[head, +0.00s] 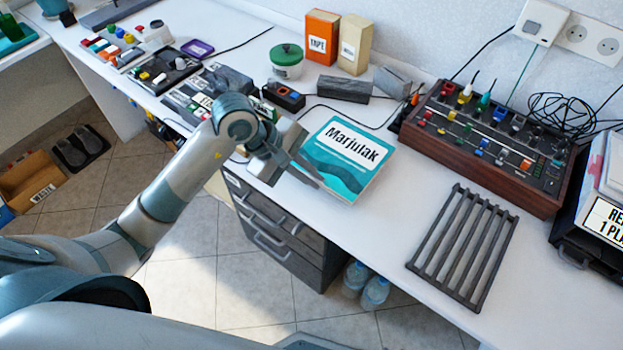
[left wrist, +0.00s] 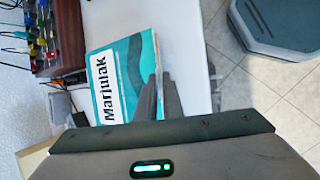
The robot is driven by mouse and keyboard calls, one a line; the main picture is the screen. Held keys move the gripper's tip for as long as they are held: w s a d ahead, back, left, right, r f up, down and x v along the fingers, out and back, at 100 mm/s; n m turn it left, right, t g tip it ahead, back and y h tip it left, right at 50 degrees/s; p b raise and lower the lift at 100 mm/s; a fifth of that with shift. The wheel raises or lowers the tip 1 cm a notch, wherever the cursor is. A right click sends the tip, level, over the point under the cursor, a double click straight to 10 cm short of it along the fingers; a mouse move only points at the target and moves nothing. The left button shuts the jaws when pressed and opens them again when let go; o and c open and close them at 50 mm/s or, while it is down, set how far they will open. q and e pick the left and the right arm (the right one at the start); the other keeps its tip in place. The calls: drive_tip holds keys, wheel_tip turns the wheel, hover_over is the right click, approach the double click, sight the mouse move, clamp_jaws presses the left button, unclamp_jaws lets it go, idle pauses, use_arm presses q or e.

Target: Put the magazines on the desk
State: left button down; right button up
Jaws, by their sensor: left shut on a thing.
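A teal and white magazine titled "Marjulak" (head: 350,150) is over the middle of the white desk (head: 400,222), near its front edge, cover up. My left gripper (head: 312,176) is shut on the magazine's left edge. In the left wrist view, the fingers (left wrist: 160,97) pinch the edge of the magazine (left wrist: 122,78). I cannot tell whether its underside touches the desk or is slightly above it. Only one magazine is recognisable. My right gripper is not in view.
A dark slatted rack (head: 463,246) lies to the right on the desk. A wood-sided mixer (head: 487,145) stands behind it. A grey block (head: 344,89), boxes (head: 321,38) and a green-lidded tub (head: 287,63) stand behind the magazine. Bare desk lies between magazine and rack.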

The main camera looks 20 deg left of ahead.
use_arm(q)
drive_tip(key=shift+f, duration=0.85)
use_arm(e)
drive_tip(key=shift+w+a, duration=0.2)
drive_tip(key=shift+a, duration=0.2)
use_arm(q)
drive_tip(key=shift+f, duration=0.1)
drive_tip(key=c, duration=1.9)
unclamp_jaws()
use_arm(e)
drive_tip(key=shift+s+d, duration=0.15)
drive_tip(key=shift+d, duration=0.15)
